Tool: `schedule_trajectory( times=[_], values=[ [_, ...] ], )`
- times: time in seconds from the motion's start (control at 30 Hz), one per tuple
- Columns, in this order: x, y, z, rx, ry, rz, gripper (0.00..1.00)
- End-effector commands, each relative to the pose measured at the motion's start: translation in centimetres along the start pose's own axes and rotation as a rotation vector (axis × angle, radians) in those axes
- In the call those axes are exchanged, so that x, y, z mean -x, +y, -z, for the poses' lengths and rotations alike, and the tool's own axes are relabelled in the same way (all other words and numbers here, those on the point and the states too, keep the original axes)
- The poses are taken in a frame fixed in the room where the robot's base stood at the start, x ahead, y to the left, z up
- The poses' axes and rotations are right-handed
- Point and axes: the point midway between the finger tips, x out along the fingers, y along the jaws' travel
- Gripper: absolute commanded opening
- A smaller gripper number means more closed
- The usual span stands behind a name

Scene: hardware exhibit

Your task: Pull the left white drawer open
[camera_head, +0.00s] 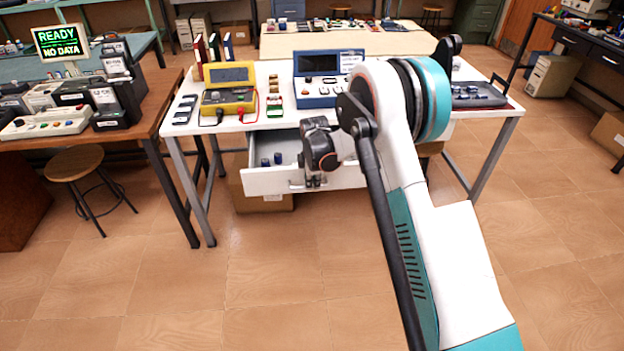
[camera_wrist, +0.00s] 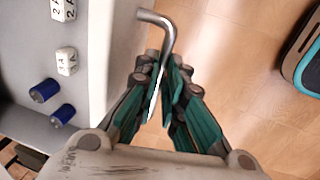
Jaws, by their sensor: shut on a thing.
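The left white drawer (camera_head: 268,183) under the white table stands partly open in the head view, with its inside showing. Its front panel also shows in the wrist view (camera_wrist: 118,30). The drawer's bent metal handle (camera_wrist: 158,20) runs down between my fingertips in the wrist view. My gripper (camera_wrist: 163,68) is shut on this handle, just outside the drawer front.
Inside the drawer are blue cylinders (camera_wrist: 44,91) and white lettered cubes (camera_wrist: 66,61). On the white table (camera_head: 240,126) stand a yellow meter (camera_head: 229,97) and a blue instrument (camera_head: 318,90). A stool (camera_head: 75,164) stands at left. The floor in front is clear.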

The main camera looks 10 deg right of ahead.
Motion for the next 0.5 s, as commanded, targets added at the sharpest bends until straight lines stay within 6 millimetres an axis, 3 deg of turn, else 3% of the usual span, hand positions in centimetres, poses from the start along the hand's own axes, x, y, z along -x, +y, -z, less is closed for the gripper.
schedule_trajectory(
  times=[0.2,0.5],
  values=[
    [0.4,-1.6,0.0,0.000,0.000,-0.001,0.00],
    [0.4,-1.8,0.0,0.000,0.000,-0.001,0.00]
  ],
)
